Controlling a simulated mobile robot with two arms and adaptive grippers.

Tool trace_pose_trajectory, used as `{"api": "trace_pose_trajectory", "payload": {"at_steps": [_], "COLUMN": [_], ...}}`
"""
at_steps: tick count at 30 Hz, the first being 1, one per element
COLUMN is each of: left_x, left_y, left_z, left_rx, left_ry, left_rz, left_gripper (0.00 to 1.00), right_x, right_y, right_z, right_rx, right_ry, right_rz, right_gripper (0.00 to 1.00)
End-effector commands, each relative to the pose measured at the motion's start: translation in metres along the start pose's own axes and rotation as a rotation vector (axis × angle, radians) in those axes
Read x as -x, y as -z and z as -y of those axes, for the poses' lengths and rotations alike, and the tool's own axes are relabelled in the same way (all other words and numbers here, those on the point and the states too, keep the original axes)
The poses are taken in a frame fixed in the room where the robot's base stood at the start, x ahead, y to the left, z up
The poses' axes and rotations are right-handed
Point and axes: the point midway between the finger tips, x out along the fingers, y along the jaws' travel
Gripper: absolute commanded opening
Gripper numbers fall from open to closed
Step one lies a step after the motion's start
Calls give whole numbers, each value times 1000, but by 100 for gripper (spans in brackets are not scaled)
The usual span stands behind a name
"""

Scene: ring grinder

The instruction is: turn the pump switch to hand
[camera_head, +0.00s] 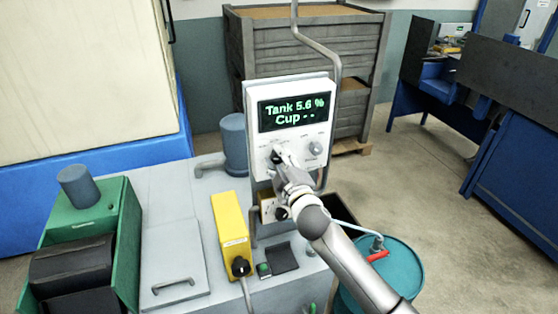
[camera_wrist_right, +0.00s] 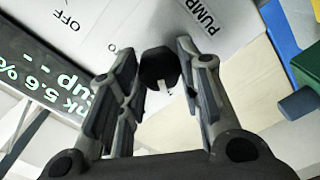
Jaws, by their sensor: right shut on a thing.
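The pump switch is a small dark knob (camera_wrist_right: 160,68) on the white control box (camera_head: 318,88). In the right wrist view it sits between my fingers, with the lettering PUMP to its upper right and OFF to its upper left. A pale mark shows on the knob's lower part; I cannot tell which position it points at. My right gripper (camera_head: 281,161) reaches the lower left of the panel and is shut on the knob; its fingers also show in the right wrist view (camera_wrist_right: 158,75). The gripper hides most of the knob in the head view. My left gripper is out of view.
The box's display (camera_head: 293,112) reads "Tank 5.6 %" and "Cup - -". A second, grey knob (camera_head: 316,149) sits to the right. Below stand a yellow box (camera_head: 230,225) and a teal drum (camera_head: 400,272) with a red-handled tap. A wooden crate (camera_head: 300,45) stands behind.

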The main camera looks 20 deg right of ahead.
Motion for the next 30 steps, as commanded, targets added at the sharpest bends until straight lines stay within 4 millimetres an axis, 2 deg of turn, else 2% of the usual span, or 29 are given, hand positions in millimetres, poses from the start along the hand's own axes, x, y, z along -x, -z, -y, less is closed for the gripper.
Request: {"api": "trace_pose_trajectory", "payload": {"at_steps": [4, 5, 9, 22, 26, 30], "left_x": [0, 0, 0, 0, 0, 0], "left_y": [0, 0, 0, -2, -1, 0], "left_z": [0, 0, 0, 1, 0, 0], "left_rx": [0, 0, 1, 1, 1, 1], "left_ry": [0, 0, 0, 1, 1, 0], "left_rz": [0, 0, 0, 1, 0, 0], "left_gripper": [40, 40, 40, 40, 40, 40], "right_x": [0, 0, 0, 6, 21, 48], "right_y": [0, 0, 0, 0, -1, -1], "right_z": [1, 1, 1, 0, 1, 2], "right_rx": [-1, -1, -1, -2, -1, -1], "right_ry": [2, 2, 1, 0, 2, 3], "right_rz": [0, 0, 0, 0, 1, 1], "right_gripper": [9, 36, 54, 55, 55, 55]}}
